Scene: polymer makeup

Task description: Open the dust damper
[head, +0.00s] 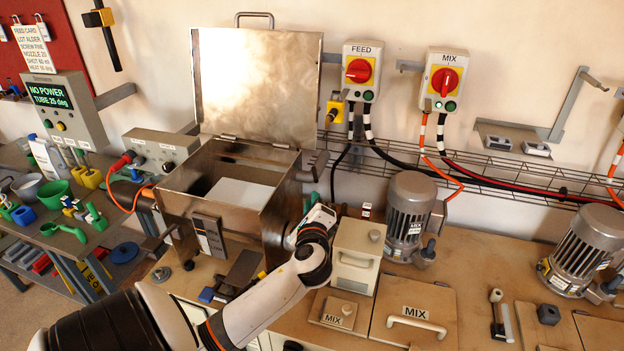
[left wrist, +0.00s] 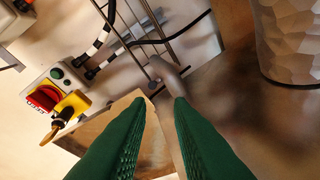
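No part is labelled as the dust damper, and I cannot tell for certain which one it is. In the left wrist view a grey, rounded lever-like part (left wrist: 168,72) lies just beyond and between my left gripper's (left wrist: 160,99) two green fingertips. The fingers are apart, and I see no clear grip on it. In the head view my left arm reaches between the open metal hopper (head: 280,215) and the cream box (head: 359,245); its fingers are hidden there. The hopper's lid (head: 257,85) stands raised. My right gripper is not in view.
The FEED switch (head: 361,72) and MIX switch (head: 444,80) are on the wall above a wire cable tray (head: 480,165). A grey motor (head: 408,212) stands right of the cream box. Lidded MIX hatches (head: 415,312) lie in front. A side table at left is crowded.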

